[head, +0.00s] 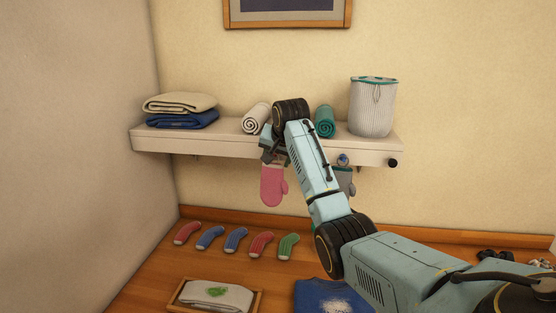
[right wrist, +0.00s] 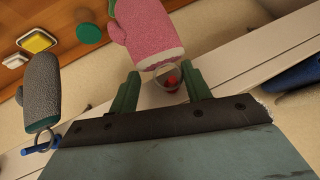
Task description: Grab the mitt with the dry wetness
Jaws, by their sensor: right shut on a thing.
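The pink mitt (head: 272,187) hangs below the front edge of the shelf; in the right wrist view (right wrist: 150,30) its body extends beyond my fingers. My right gripper (right wrist: 161,72) is shut on the pink mitt at its loop end, with a clear ring and a red peg between the green fingers. In the head view the gripper (head: 273,155) is partly hidden by my wrist. A grey mitt (head: 347,182) hangs further right, partly behind my arm; in the right wrist view (right wrist: 42,92) it hangs from a blue hook. Wetness is not clearly readable on either mitt.
The white shelf (head: 160,142) holds folded towels (head: 181,108), rolled towels (head: 325,121) and a basket (head: 373,106). Several socks (head: 236,240), a tray (head: 259,302) with a folded shirt and a stained blue shirt (head: 312,296) lie on the wooden counter below.

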